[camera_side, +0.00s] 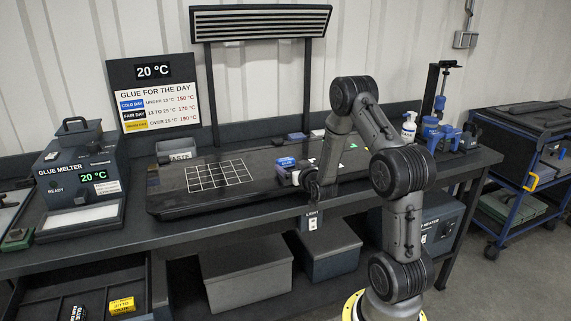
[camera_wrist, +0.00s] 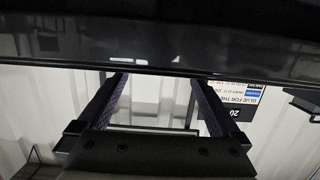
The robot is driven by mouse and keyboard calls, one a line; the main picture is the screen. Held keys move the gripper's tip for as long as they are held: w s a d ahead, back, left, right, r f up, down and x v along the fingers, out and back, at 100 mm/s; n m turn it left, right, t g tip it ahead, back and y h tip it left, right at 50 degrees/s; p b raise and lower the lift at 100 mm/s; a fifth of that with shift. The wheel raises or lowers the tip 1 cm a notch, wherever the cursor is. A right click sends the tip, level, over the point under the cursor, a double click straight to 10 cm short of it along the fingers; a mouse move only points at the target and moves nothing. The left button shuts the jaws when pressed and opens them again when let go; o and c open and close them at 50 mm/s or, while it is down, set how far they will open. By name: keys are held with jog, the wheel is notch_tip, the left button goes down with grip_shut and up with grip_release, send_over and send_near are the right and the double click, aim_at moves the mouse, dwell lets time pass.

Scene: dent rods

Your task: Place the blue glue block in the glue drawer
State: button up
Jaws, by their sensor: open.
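The blue glue block (camera_side: 285,162) shows in the side view on the dark bench mat, right of the white grid, close to my gripper (camera_side: 294,178). Whether they touch I cannot tell. The blue block is not visible there. The glue drawer (camera_side: 147,285) seems to be the open dark drawer under the bench at the lower left. A yellow block (camera_side: 122,305) and a black block (camera_side: 78,313) lie in it.
The glue melter (camera_side: 78,180) stands at the bench's left end, above the drawer. A sign board (camera_side: 154,95) reads 20 °C. A paste box (camera_side: 180,151) sits behind the grid (camera_side: 219,175). Blue tools and a bottle (camera_side: 409,127) stand at right. The grid is clear.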

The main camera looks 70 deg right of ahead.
aim_at(287, 161)
jog(key=shift+x, duration=2.75)
jog(key=shift+w+r, duration=0.15)
jog(key=shift+r, duration=0.05)
jog(key=c, duration=1.4)
jog(key=shift+r, duration=0.15)
